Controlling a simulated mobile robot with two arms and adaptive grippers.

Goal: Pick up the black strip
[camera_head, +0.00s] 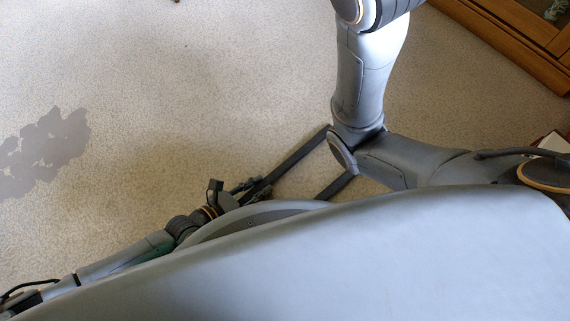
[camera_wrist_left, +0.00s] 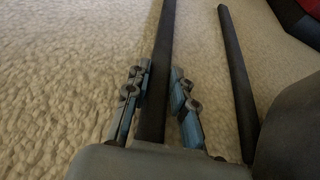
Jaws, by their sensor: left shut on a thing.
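A long, thin black strip (camera_head: 298,156) shows in the head view, running from my left gripper up and right to my grey arm link. In the left wrist view the strip (camera_wrist_left: 165,35) runs between the two fingers and away over the carpet. My left gripper (camera_head: 250,187) is shut on this strip, with one finger on each side in the left wrist view (camera_wrist_left: 160,88). A second black strip (camera_wrist_left: 237,80) lies to the right, apart from the fingers. It also shows in the head view (camera_head: 335,186). My right gripper is out of view.
Light carpet (camera_head: 190,85) is open on the left and top, with a grey patch (camera_head: 42,155) at the far left. A wooden cabinet (camera_head: 515,35) stands at the top right. My grey body and arm links hide much of the lower head view.

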